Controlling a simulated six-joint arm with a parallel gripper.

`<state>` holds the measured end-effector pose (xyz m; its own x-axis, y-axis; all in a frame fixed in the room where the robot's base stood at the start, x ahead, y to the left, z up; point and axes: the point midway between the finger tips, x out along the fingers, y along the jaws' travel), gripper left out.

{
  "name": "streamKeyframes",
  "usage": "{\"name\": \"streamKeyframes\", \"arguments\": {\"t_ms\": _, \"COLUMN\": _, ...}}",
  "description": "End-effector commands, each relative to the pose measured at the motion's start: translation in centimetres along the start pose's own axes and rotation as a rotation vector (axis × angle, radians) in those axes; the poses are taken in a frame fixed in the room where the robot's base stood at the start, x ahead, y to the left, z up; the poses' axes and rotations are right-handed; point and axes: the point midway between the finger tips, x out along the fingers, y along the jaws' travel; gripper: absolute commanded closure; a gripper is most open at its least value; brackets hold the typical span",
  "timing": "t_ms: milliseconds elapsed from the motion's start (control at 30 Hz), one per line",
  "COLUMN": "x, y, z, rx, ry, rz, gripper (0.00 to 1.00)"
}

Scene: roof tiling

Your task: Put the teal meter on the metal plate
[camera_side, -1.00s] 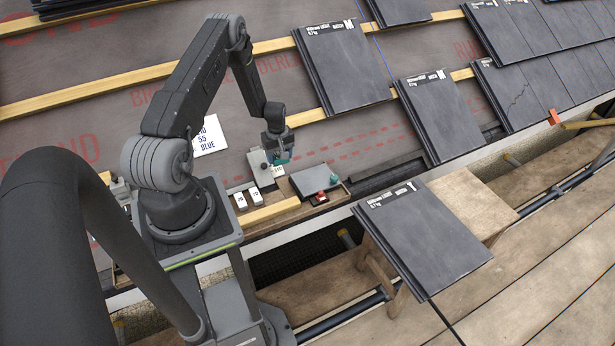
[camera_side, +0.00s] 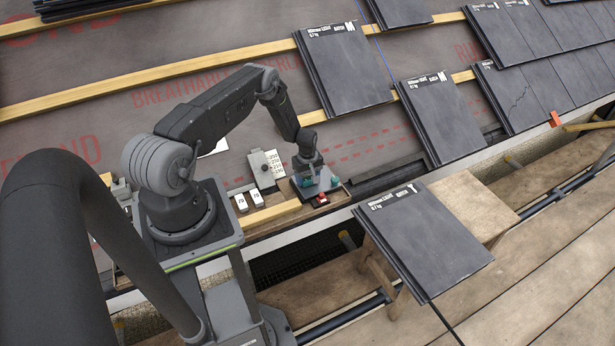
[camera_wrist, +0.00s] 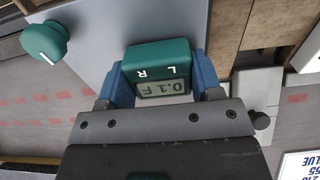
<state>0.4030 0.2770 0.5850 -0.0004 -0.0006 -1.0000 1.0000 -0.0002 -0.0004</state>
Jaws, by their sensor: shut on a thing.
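The teal meter (camera_wrist: 160,68) has a small grey display and the letters L and R on its face. My gripper (camera_wrist: 163,80) is shut on it, with one blue finger on each side. In the side view my gripper (camera_side: 308,183) is over the grey metal plate (camera_side: 326,188), at its left part, and hides much of it. The plate (camera_wrist: 110,30) lies behind the meter in the wrist view, with a teal knob (camera_wrist: 46,42) on it. I cannot tell whether the meter touches the plate.
A small red object (camera_side: 320,199) is at the plate's front edge. Dark slates (camera_side: 425,240) are stacked at the right. A wooden batten runs in front.

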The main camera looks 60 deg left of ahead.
Motion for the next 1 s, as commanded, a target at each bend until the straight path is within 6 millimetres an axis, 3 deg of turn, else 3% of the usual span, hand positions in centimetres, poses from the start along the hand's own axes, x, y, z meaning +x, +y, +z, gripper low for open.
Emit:
{"name": "streamKeyframes", "arguments": {"t_ms": 267, "x": 0.2, "y": 0.0, "z": -0.1, "rx": 0.0, "ry": 0.001, "rz": 0.001, "gripper": 0.66}}
{"name": "streamKeyframes", "arguments": {"t_ms": 300, "x": 0.2, "y": 0.1, "z": -0.1, "rx": 0.0, "ry": 0.001, "rz": 0.001, "gripper": 0.37}}
{"name": "streamKeyframes", "arguments": {"t_ms": 533, "x": 0.1, "y": 0.0, "z": 0.0, "rx": 0.0, "ry": 0.001, "rz": 0.001, "gripper": 0.15}}
{"name": "streamKeyframes", "arguments": {"t_ms": 833, "x": -0.2, "y": 0.0, "z": -0.1, "rx": 0.0, "ry": 0.001, "rz": 0.001, "gripper": 0.15}}
{"name": "streamKeyframes", "arguments": {"t_ms": 1000, "x": -2.4, "y": 0.1, "z": -0.1, "rx": 0.0, "ry": 0.003, "rz": 0.003, "gripper": 0.15}}
